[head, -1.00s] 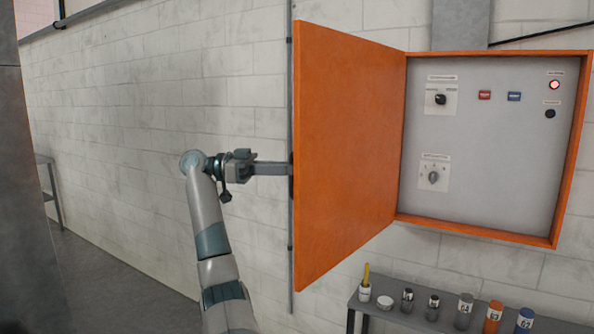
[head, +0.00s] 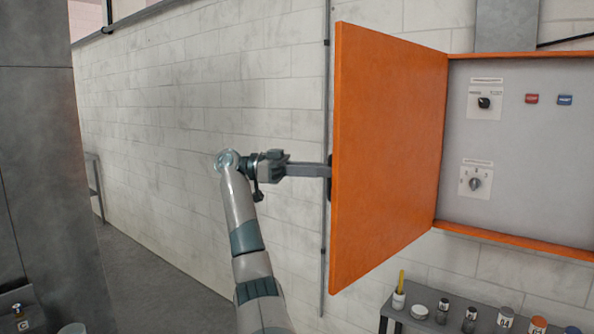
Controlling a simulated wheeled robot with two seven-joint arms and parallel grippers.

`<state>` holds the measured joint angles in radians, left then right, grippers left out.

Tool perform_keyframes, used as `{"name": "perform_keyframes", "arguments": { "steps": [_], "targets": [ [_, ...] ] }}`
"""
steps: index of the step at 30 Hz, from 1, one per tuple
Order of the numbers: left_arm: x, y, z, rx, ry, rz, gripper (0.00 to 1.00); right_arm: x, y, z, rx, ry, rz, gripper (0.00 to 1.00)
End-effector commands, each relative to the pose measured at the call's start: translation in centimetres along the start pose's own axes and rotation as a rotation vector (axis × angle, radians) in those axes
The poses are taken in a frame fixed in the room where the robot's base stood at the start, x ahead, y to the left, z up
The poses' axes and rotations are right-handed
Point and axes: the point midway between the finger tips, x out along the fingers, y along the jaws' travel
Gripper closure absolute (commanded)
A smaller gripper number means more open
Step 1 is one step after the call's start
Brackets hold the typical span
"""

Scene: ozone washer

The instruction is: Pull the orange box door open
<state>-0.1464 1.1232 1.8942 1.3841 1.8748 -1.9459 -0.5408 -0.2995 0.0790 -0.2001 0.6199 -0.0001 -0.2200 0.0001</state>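The orange box door (head: 388,150) stands wide open to the left of the box, hinged on the box's left edge. The open orange box (head: 520,236) shows its grey panel with switches. My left gripper (head: 326,171) reaches from the left to the door's free edge. Its fingers look like one bar from this side. A dark part, likely the handle, shows at their tips and is mostly hidden behind the door edge. I cannot tell whether the fingers are closed on it. My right gripper is not in view.
A shelf (head: 384,309) with several small jars and a yellow-handled tool in a cup (head: 399,295) stands below the box. A thin vertical pipe (head: 323,250) runs along the wall behind the door. A dark grey cabinet (head: 45,170) stands at the far left. Floor between is clear.

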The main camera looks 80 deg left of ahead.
Motion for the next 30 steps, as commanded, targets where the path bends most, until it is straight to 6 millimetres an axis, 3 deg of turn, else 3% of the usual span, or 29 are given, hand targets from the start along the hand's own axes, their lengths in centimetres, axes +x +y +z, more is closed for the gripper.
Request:
{"name": "perform_keyframes", "arguments": {
  "steps": [14, 30],
  "targets": [
    [-4.5, 0.0, 0.2, -0.002, -0.004, 0.001, 0.81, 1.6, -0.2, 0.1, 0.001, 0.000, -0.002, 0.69],
    [-8.1, -0.1, 0.1, -0.004, -0.003, 0.001, 0.81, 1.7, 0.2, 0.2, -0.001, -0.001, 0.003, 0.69]
  ]
}}
